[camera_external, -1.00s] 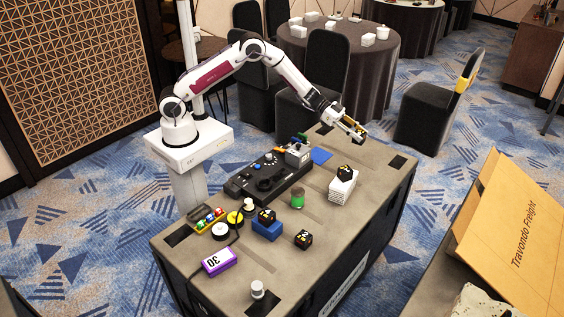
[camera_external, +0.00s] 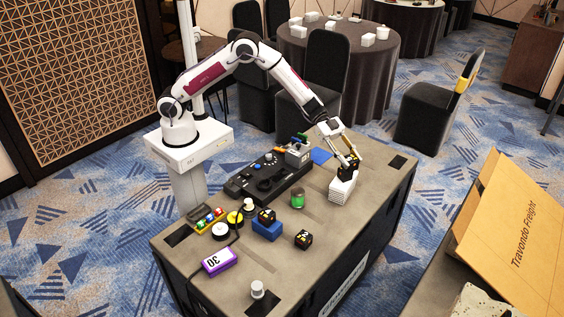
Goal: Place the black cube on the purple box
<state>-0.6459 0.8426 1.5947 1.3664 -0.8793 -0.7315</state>
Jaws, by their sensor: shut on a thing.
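A black cube (camera_external: 346,173) with small coloured marks sits at the top of a white stack (camera_external: 341,191) near the table's right side. My gripper (camera_external: 349,164) reaches down over this cube and is shut on it; the cube appears to be at the stack's top, and I cannot tell whether it still touches it. The purple box (camera_external: 219,261), marked 30, lies at the table's front left with a clear top. Another black cube (camera_external: 266,215) sits on a blue box (camera_external: 267,230), and a third black cube (camera_external: 303,239) stands on the table.
A black control panel (camera_external: 268,177), a green can (camera_external: 298,198), a white roll (camera_external: 220,231), a yellow disc (camera_external: 235,217) and a tray of coloured items (camera_external: 209,221) stand between. A grey knob-like object (camera_external: 257,290) is at the front. The table's right front is clear.

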